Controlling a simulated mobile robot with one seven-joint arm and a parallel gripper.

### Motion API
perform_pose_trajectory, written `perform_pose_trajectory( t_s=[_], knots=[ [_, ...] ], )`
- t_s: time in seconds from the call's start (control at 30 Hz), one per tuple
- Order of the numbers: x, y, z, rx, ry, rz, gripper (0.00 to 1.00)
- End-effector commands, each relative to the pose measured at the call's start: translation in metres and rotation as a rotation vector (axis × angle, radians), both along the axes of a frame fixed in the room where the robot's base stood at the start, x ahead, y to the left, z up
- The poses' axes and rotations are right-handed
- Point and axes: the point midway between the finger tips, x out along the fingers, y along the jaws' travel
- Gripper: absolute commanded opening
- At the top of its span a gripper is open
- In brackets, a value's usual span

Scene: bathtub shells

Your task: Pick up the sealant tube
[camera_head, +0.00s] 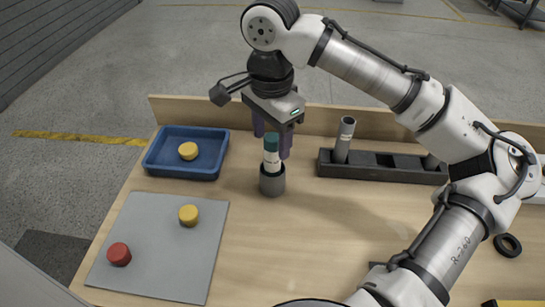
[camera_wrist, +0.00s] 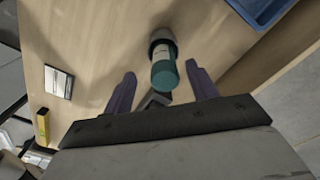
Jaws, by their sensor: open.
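The likely sealant tube (camera_head: 272,161), white with a dark teal cap, stands upright in a small grey cup (camera_head: 272,183) on the wooden table; its label is too small to read. In the wrist view the tube (camera_wrist: 163,68) shows cap towards me, with the cup (camera_wrist: 161,38) behind it. My gripper (camera_head: 272,146) is open and points down at the cap. In the wrist view its two dark purple fingers (camera_wrist: 161,78) lie on either side of the cap, with gaps visible.
A dark rack (camera_head: 385,172) holding a grey cylinder (camera_head: 344,140) stands to the right. A blue tray (camera_head: 160,172) with a yellow disc (camera_head: 188,151) is at left. A grey mat (camera_head: 155,225) bears a yellow piece (camera_head: 188,215) and a red one (camera_head: 119,254). A low wooden ledge (camera_head: 185,112) runs behind.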

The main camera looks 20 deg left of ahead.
Motion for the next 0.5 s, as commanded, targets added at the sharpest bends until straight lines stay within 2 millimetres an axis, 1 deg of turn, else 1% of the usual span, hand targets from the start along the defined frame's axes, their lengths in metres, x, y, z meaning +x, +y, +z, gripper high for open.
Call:
perform_pose_trajectory(
  t_s=[0.07,0.3,0.4,0.5],
  knots=[
    [0.002,0.000,-0.007,-0.002,0.001,-0.001,0.58],
    [0.007,0.001,-0.042,-0.001,0.000,-0.001,0.58],
    [0.006,0.001,-0.049,0.001,0.000,0.000,0.58],
    [0.006,0.001,-0.051,0.000,-0.001,0.000,0.58]
  ],
)
